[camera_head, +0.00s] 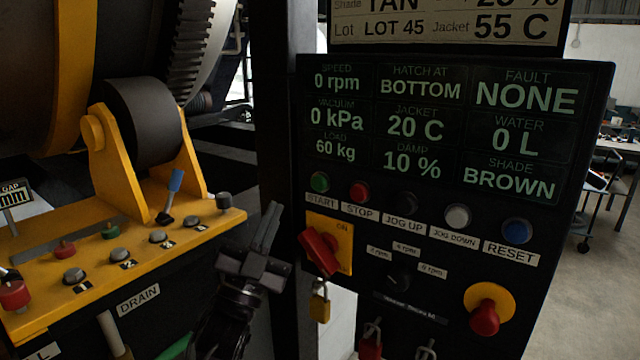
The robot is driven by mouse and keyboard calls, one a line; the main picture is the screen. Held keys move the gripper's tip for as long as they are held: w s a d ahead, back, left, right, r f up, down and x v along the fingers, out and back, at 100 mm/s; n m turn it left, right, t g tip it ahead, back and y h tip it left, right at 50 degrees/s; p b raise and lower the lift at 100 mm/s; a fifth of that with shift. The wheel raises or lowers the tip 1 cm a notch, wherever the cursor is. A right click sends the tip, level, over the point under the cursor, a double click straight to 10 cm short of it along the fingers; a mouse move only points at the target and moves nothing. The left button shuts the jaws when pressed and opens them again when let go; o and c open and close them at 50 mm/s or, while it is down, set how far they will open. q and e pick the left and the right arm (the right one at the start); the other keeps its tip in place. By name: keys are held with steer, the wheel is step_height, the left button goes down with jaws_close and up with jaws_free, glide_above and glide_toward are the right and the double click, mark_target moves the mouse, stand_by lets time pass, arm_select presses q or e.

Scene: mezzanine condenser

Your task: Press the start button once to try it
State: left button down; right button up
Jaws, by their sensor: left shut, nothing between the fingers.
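The start button (320,182) is a small round green button at the upper left of the button row on the black control panel (440,285). A START label (322,201) sits just below it. The panel's display (435,125) reads 0 rpm, 0 kPa, 60 kg, hatch at BOTTOM and fault NONE. My left gripper (268,228) is shut and empty, its fingers pointing up, to the left of and below the start button in the picture. It appears apart from the panel. My right gripper is not in view.
Below are a red rotary switch (319,252), a brass padlock (320,303) and a red emergency stop (484,318). A yellow console (190,240) with several knobs stands at left.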

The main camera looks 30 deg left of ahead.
mark_target(318, 183)
arm_select(q)
steer(key=shift+s+d+r+h, duration=0.1)
steer(key=shift+s+r+h, duration=0.1)
steer(key=shift+r+h, duration=0.15)
steer(key=shift+w, duration=0.1)
steer(key=w, duration=0.8)
steer(key=shift+w+d, duration=0.35)
stand_by(1.8)
steer(key=shift+w, duration=0.4)
